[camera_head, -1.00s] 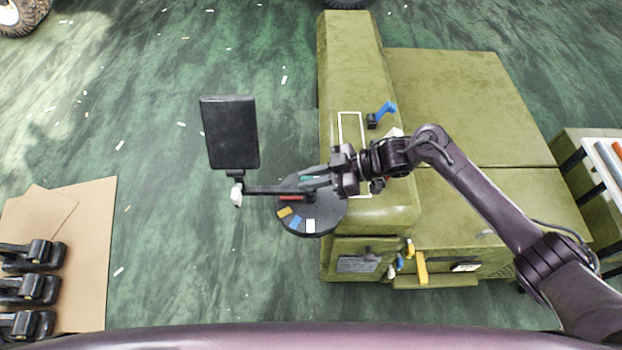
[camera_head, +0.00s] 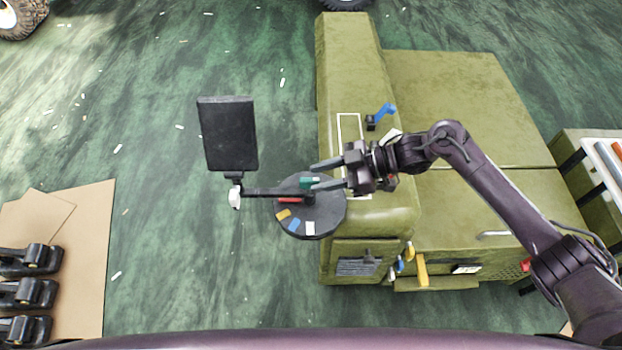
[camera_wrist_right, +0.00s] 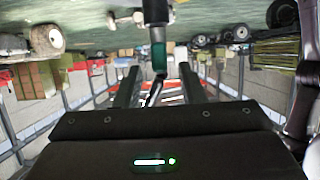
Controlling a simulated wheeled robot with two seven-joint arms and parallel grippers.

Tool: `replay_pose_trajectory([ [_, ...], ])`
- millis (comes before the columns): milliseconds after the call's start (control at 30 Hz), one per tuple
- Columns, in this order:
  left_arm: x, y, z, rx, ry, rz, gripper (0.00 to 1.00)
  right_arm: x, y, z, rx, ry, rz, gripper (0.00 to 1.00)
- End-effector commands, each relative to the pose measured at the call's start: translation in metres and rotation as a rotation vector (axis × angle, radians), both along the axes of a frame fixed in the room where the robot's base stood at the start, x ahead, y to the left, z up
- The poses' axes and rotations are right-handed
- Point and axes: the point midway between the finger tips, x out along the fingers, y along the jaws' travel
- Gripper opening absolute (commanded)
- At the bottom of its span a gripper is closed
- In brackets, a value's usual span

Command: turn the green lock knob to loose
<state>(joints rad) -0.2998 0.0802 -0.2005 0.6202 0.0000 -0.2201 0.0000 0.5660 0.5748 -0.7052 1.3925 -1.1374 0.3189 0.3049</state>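The green lock knob (camera_head: 308,182) is small and sits on the arm joint above a round dark disc (camera_head: 322,222). A black flat panel (camera_head: 229,134) hangs on the arm that runs left from this joint. My right gripper (camera_head: 313,176) is open, its fingers pointing left, with the tips around or just beside the knob. In the right wrist view the green knob (camera_wrist_right: 158,58) shows between the spread fingers, near their tips; contact cannot be told. My left gripper is not in view.
The olive chassis (camera_head: 450,110) fills the right, with a blue lever (camera_head: 384,114) on top and a yellow handle (camera_head: 421,269) on its front. The disc carries red, yellow, blue and white marks. Black parts (camera_head: 28,293) lie on cardboard at lower left. Floor between is clear.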

Motion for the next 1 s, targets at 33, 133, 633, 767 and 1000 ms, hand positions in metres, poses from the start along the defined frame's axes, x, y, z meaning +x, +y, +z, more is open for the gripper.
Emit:
replay_pose_trajectory([
  [33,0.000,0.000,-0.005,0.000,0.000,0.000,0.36,0.001,-0.010,0.001,-0.001,-0.003,-0.002,0.36],
  [133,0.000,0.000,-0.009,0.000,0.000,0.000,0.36,0.001,-0.024,0.007,-0.002,-0.002,-0.001,0.36],
  [633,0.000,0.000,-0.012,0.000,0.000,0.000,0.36,0.001,-0.040,0.017,0.001,0.000,0.001,0.36],
  [767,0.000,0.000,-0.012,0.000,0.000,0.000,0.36,0.001,-0.040,0.017,0.001,0.000,0.000,0.36],
  [1000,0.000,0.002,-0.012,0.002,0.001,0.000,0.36,0.001,-0.041,0.017,0.000,0.000,0.000,0.36],
])
